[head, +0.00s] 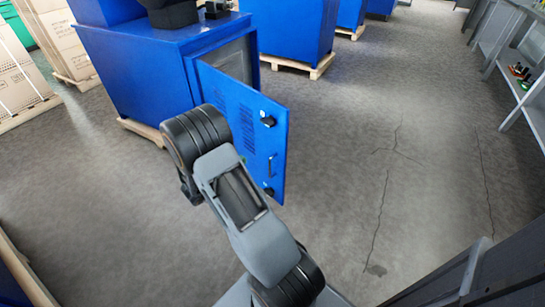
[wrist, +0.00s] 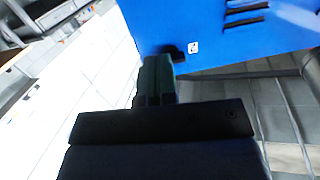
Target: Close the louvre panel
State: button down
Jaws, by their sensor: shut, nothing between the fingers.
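The louvre panel (head: 240,115) is a blue hinged door with dark slots, a handle and two black latches. It stands open, swung out from the blue cabinet (head: 135,65). Part of the panel is hidden behind my arm in the head view. In the wrist view the panel (wrist: 225,25) fills the upper right, with slots, a white label and a black latch (wrist: 172,50). My gripper (wrist: 157,62) is shut and empty, its tips close to that latch and the panel's edge. I cannot tell whether they touch. My gripper is hidden in the head view.
More blue cabinets (head: 290,30) on pallets stand behind. Wrapped cartons (head: 20,75) on pallets are at the left. A grey shelf (head: 520,85) runs along the right. The cracked grey floor (head: 370,150) right of the panel is clear.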

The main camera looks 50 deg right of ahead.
jog(key=s+f+g, duration=0.1)
jog(key=b, duration=0.3)
send_near(277, 144)
jog(key=shift+m+g+h, duration=0.3)
jog(key=shift+h, duration=0.1)
jog(key=d, duration=0.6)
jog(key=shift+s+f, duration=0.15)
jog(key=shift+f, duration=0.2)
jog(key=shift+d+r, duration=0.1)
jog(key=shift+d, duration=0.7)
